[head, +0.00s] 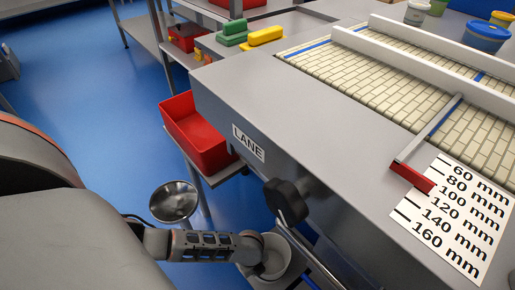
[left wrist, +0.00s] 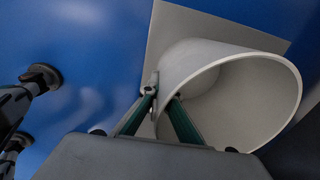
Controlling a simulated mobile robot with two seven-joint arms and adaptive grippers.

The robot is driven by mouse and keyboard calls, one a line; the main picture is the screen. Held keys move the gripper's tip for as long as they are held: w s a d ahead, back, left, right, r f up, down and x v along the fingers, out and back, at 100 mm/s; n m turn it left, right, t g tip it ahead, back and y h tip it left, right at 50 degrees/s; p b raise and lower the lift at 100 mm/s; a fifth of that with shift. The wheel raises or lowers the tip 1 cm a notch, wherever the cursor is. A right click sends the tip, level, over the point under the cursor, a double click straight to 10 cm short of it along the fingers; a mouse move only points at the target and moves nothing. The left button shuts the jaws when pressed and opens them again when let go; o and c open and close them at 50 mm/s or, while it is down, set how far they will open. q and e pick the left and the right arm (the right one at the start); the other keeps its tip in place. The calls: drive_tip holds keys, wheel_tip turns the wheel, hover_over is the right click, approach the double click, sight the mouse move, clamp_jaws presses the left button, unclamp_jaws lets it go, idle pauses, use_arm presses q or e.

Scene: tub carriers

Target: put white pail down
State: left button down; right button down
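The white pail (head: 277,257) is low beside the grey bench, near the bottom middle of the head view. My left gripper (head: 256,245) is at its left edge. In the left wrist view the open-mouthed pail (left wrist: 240,95) shows large, with the gripper's two fingers (left wrist: 163,105) closed on its wall, one outside and one inside. A flat grey square surface (left wrist: 180,22) lies behind the pail, over blue floor. I cannot tell whether the pail's base touches it. My right gripper is not in view.
The bench (head: 270,100) carries a tiled lane (head: 365,80), a millimetre scale card (head: 455,215) and tubs (head: 486,36). A dark knob (head: 286,201) sticks out above the pail. A red bin (head: 195,135) and a round metal dish (head: 173,202) are nearby.

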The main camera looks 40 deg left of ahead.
use_arm(q)
drive_tip(key=shift+w+r, duration=0.2)
drive_tip(key=shift+s+f, duration=0.1)
drive_tip(key=shift+f, duration=0.15)
drive_tip(key=c, duration=2.3)
unclamp_jaws()
